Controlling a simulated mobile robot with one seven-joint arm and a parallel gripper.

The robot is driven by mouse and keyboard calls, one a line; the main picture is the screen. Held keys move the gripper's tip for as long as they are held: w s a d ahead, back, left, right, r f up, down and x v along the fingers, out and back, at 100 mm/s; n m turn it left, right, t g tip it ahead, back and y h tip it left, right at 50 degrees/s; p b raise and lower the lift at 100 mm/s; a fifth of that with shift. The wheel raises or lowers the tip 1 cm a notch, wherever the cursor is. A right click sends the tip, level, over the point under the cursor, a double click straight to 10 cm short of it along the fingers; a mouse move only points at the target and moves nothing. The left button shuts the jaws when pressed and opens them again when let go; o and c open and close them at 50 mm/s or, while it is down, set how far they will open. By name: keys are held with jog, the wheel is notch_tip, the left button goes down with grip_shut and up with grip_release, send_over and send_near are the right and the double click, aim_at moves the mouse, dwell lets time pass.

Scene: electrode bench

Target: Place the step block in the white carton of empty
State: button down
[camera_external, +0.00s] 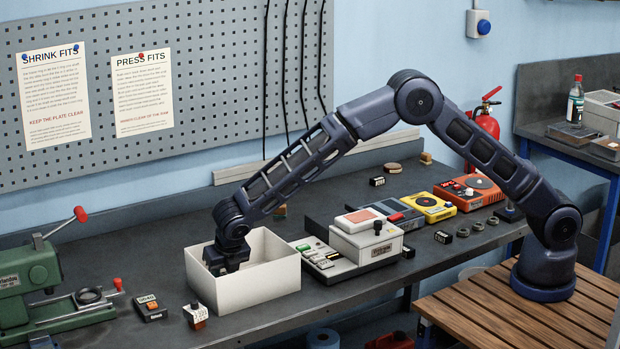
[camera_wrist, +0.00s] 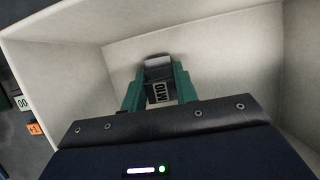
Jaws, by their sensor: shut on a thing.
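The white carton (camera_external: 262,287) stands open on the bench, left of the middle. My gripper (camera_external: 226,270) reaches down into its left part, and the carton's near wall hides the fingertips. In the wrist view my gripper (camera_wrist: 157,88) has its green fingers shut on the step block (camera_wrist: 158,68), a dark grey block with a white M10 label. The carton's pale walls (camera_wrist: 225,62) surround the block there. I cannot tell whether the block touches the carton floor. No other thing shows inside the carton.
A green press (camera_external: 40,285) with red-tipped levers stands at the left. Two small labelled items, one a dark box (camera_external: 150,308), lie between it and the carton. A grey-white machine (camera_external: 365,245) stands close right of the carton, with yellow and orange units (camera_external: 468,192) beyond.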

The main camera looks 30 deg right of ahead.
jog(key=c, duration=1.1)
grip_release()
jog(key=shift+f, duration=0.15)
jog(key=v, duration=1.2)
